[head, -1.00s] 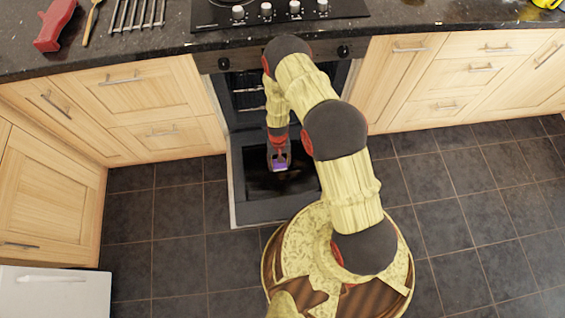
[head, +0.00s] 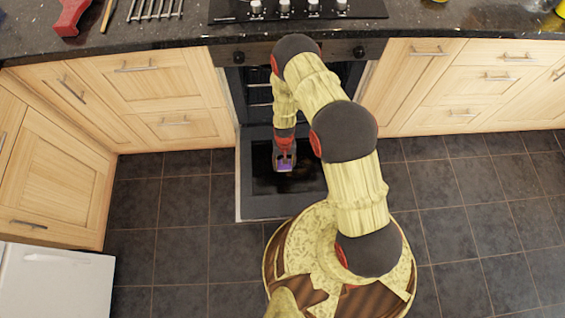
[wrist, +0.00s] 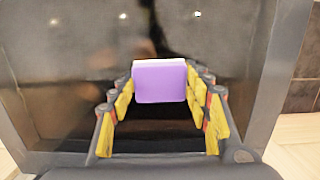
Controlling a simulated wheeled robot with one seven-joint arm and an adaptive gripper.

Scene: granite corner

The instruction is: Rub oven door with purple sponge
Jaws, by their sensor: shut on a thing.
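The purple sponge (wrist: 160,82) sits between the yellow-padded fingers of my gripper (wrist: 161,92) in the wrist view. In the head view the sponge (head: 285,168) is small below my gripper (head: 285,160), over the lowered oven door. My gripper is shut on the sponge. The oven door (head: 252,208) is open and lies down in front of the oven, its dark glass (head: 310,180) facing up. In the wrist view the door (wrist: 262,60) fills most of the background, with brown smudges on its glass. I cannot tell whether the sponge touches the glass.
The oven cavity (head: 262,100) is open behind my arm, with racks inside. Wooden cabinets (head: 165,90) flank it. A black hob (head: 300,8) is above. A red object (head: 70,17) lies on the counter. Tiled floor (head: 470,215) is clear on the right.

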